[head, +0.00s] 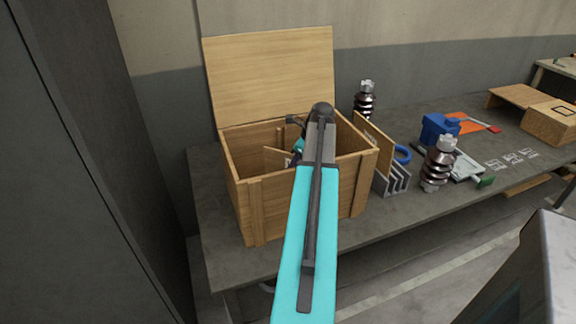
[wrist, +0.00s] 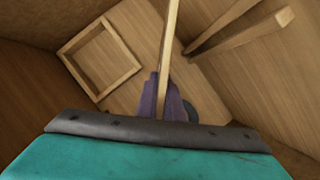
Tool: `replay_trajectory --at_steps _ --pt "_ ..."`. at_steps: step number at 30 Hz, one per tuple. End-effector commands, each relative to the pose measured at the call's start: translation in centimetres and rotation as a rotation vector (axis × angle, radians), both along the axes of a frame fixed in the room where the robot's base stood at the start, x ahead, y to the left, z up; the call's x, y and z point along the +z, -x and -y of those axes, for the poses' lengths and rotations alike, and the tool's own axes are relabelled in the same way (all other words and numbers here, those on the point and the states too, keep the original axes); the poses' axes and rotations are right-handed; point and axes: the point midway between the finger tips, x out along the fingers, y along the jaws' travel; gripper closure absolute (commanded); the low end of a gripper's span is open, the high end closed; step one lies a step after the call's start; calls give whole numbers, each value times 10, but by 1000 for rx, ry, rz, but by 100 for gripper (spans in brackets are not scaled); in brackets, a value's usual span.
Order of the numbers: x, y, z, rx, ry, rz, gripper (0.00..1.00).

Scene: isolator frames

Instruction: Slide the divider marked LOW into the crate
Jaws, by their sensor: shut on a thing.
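The wooden crate (head: 250,205) stands on the grey table with its lid (head: 270,75) raised at the back. My arm reaches over its front wall, and my gripper (head: 292,159) is down inside, mostly hidden by the arm. In the wrist view my gripper (wrist: 166,100) is shut on a thin wooden divider (wrist: 169,40), seen edge-on between the fingers, inside the crate. A pale board (head: 276,158) shows beside the gripper in the head view. I cannot read LOW on it. Whether the held divider sits in a slot cannot be told.
Wooden rails (wrist: 240,38) and a square wooden frame (wrist: 100,60) are inside the crate. Right of it stands a grey slotted rack (head: 392,178) with another wooden panel (head: 373,143).

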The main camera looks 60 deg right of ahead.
Motion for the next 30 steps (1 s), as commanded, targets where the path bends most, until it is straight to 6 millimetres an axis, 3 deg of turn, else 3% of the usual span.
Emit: replay_trajectory --at_steps 5,10,23,24,26,30 --pt "1 -25 -3 1 0 0 100" --pt "-11 -22 -3 0 1 0 100" --pt "-14 -22 -3 1 1 0 100" --pt "-14 -22 -3 1 0 0 88" --pt "-14 -22 -3 1 0 0 78" --pt "-14 -22 -3 1 0 0 74"
